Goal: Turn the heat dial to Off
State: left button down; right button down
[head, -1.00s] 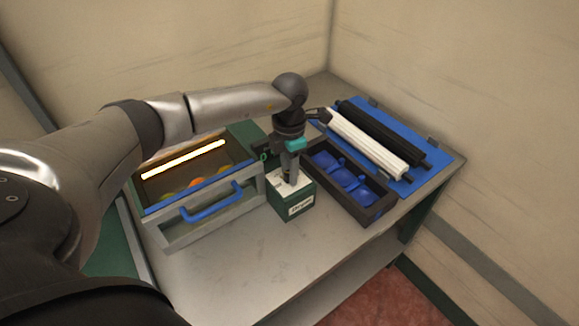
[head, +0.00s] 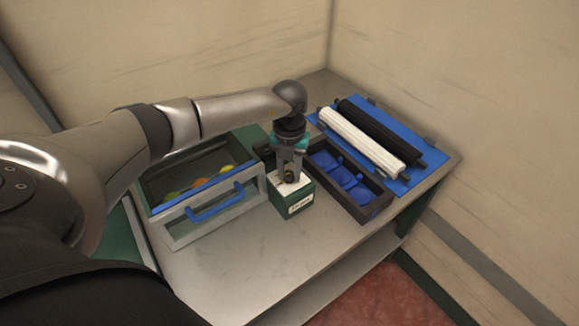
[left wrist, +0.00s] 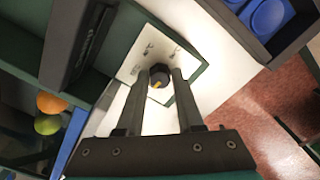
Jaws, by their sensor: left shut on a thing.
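The heat dial (left wrist: 159,82) is a dark round knob with a yellow pointer mark, on the white top plate of a small green control box (head: 296,203). My left gripper (head: 289,178) reaches down onto it from above. In the left wrist view its two fingers (left wrist: 160,76) are shut on the dial, one on each side. The yellow mark points to the lower left of that picture. My right gripper is not in view.
A dark tray (head: 371,207) with blue cups is to the right. Behind it, rollers lie on a blue board (head: 413,178).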

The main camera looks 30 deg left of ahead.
aim_at(289, 173)
pick_arm(q)
jog(key=shift+w+r+n, duration=0.1)
jog(key=shift+n, duration=0.5)
jog(key=c, duration=0.5)
grip_release()
jog(key=shift+c, duration=0.2)
notch_tip(289, 173, up, 15)
jog(key=shift+p, duration=0.35)
